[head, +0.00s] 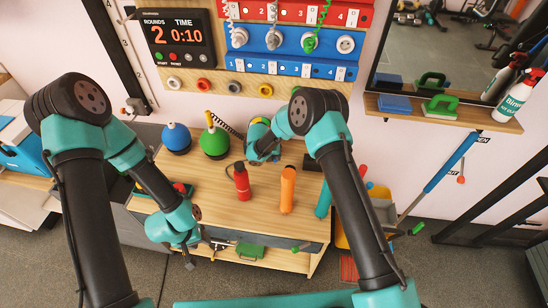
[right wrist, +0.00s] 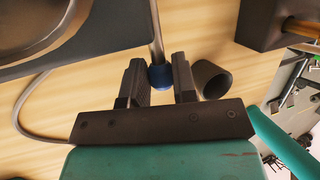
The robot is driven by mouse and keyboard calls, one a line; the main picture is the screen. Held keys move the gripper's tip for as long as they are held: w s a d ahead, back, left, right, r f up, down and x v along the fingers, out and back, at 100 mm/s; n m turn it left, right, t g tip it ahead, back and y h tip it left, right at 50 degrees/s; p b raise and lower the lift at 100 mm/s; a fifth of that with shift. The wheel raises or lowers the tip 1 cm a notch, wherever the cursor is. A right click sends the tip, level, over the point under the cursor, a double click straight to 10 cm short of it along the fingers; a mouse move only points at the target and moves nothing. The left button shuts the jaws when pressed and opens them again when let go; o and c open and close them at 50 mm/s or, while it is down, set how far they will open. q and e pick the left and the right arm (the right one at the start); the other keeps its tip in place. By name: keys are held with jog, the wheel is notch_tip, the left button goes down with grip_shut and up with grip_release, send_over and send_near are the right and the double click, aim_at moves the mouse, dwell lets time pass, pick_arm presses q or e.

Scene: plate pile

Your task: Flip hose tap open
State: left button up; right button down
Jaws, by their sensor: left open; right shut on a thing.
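My right gripper (right wrist: 158,66) has its fingers closed around a blue knob (right wrist: 160,77) at the end of a thin metal rod (right wrist: 156,30). I cannot tell if this is the hose tap's lever. In the head view, my right arm (head: 318,118) reaches over the bench and hides most of its gripper. My left gripper (head: 189,262) is open and empty at the bench's front left, pointing down. A small tap-like fitting (head: 133,105) sits on the wall at the left, far from both grippers.
A red bottle (head: 242,183), an orange bottle (head: 288,190), a blue bulb-shaped thing (head: 176,139) and a green one (head: 214,144) stand on the wooden bench (head: 222,208). A dark cylinder (right wrist: 211,79) is right beside my right gripper. A numbered hose panel (head: 290,45) hangs behind.

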jog(key=c, duration=0.9)
grip_release()
jog(key=shift+r, duration=0.1)
jog(key=v, duration=1.7)
jog(key=shift+r, duration=0.1)
